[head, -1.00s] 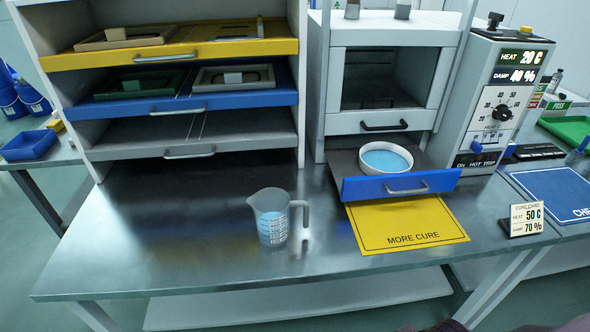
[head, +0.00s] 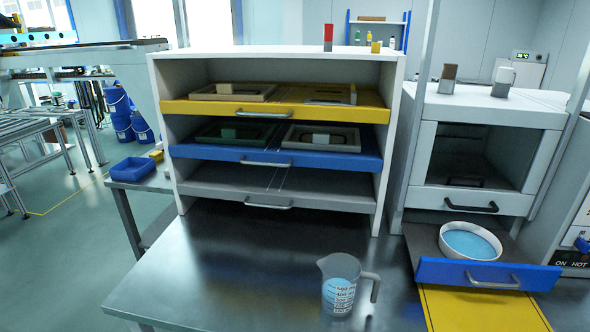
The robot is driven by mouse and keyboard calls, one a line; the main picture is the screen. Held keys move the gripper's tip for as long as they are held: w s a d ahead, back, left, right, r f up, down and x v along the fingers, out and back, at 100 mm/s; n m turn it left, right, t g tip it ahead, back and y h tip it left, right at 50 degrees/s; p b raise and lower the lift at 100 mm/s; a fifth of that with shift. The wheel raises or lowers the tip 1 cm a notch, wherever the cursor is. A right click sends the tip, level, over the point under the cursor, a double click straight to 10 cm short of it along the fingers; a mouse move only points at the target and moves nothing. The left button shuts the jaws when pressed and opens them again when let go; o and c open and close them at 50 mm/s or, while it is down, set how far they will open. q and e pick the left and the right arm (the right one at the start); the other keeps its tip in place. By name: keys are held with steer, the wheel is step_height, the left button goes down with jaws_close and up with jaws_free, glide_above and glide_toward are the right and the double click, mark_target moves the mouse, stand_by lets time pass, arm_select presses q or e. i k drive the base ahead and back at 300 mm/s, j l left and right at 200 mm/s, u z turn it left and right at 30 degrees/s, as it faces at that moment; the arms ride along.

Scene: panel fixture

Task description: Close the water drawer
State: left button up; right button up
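The water drawer (head: 489,274) has a blue front with a grey bar handle and sits at the bottom of the white cabinet (head: 403,140) on the right. It is pulled out. A white bowl (head: 470,240) of blue water stands in it. Neither of my grippers is in the head view.
A measuring jug (head: 341,286) with blue liquid stands on the steel table (head: 225,275), left of the drawer. A yellow mat (head: 478,310) lies below the drawer front. A shelf unit (head: 275,66) with yellow, blue and grey trays stands at the left.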

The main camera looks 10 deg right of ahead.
mark_target(474, 249)
steer(key=z, duration=1.4)
